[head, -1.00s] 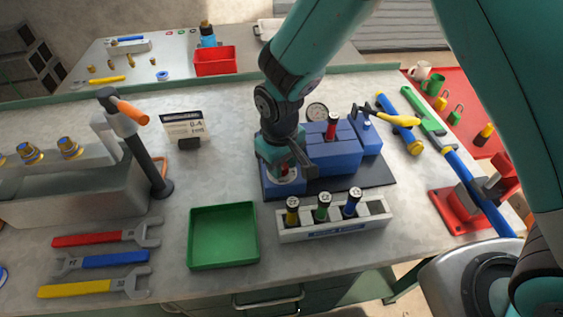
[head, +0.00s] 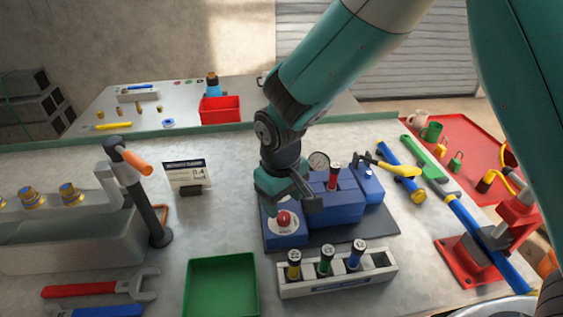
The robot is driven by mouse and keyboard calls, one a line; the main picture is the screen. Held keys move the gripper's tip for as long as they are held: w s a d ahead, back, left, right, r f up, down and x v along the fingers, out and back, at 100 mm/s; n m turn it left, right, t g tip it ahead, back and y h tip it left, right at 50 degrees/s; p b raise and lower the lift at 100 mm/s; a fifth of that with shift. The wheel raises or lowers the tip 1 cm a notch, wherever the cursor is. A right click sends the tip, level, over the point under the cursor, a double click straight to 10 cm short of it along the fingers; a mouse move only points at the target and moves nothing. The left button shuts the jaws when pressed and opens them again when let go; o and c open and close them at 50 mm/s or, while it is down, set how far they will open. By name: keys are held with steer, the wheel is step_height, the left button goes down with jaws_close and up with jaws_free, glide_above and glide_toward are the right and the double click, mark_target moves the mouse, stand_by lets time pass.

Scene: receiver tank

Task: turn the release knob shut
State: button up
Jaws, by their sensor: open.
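A red knob (head: 284,217) sits on a round white dial on the front left part of the blue receiver tank block (head: 338,207). I take it for the release knob; its pointer and any markings are too small to read. My gripper (head: 288,205) is open, pointing down just above and behind the knob, with one finger to its left and one to its right. The knob's front shows clear of the fingers, and nothing is seen held. A round gauge (head: 318,161) stands behind the block, partly beside my arm.
A rack (head: 338,283) with several coloured-band cartridges stands in front of the block. A green tray (head: 222,286) lies front left. A sign (head: 187,174) stands left. Bare bench lies between sign and block.

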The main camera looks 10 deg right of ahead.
mark_target(282, 217)
step_height(282, 217, up, 12)
steer(key=shift+a+r+b, duration=0.2)
steer(key=shift+r+b, duration=0.05)
steer(key=shift+b, duration=0.15)
steer(key=shift+s, duration=0.15)
